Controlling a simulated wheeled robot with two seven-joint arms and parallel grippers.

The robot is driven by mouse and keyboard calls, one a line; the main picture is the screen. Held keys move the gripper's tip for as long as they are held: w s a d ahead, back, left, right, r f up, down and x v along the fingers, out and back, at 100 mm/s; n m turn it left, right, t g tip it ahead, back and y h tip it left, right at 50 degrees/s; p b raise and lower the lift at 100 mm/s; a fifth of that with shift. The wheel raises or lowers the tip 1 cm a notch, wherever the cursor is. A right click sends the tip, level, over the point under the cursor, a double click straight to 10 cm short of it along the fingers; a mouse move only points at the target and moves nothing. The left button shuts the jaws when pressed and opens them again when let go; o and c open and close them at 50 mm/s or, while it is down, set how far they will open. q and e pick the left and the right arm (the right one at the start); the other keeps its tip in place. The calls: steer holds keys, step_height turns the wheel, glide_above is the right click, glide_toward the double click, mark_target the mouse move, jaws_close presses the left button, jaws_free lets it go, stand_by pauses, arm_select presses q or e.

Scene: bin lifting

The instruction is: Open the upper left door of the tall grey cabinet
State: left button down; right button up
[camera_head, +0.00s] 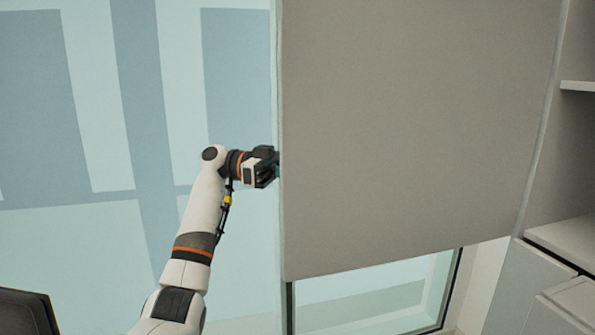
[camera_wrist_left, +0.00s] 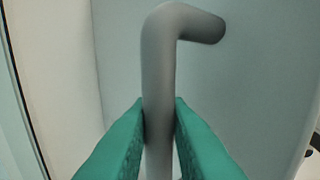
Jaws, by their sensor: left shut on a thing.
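The grey door (camera_head: 415,135) stands swung out from the cabinet (camera_head: 562,130), and its inner face fills the middle of the head view. Open shelf space shows at the right, beyond the door's hinge edge. My left gripper (camera_head: 275,170) is at the door's free left edge, with its fingertips mostly hidden behind the panel. In the left wrist view its green fingers (camera_wrist_left: 159,120) are shut on the grey bar handle (camera_wrist_left: 158,65), one finger on each side. The handle bends at the top into the door's outer face (camera_wrist_left: 260,90). My right gripper is out of view.
Shelves (camera_head: 577,86) show inside the cabinet at the right. Lower grey fronts (camera_head: 515,290) sit beneath them at the bottom right. A large glass wall or window (camera_head: 70,120) with a dark frame (camera_head: 448,290) lies behind the door.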

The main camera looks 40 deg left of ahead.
arm_select(q)
steer(key=shift+w+f, duration=0.1)
steer(key=shift+w, duration=0.05)
steer(key=c, duration=1.6)
jaws_free()
steer(key=shift+o, duration=1)
steer(key=shift+w+d, duration=0.1)
steer(key=shift+d, duration=0.05)
steer(key=v, duration=1.2)
steer(key=shift+b, duration=0.4)
steer(key=shift+w, duration=0.1)
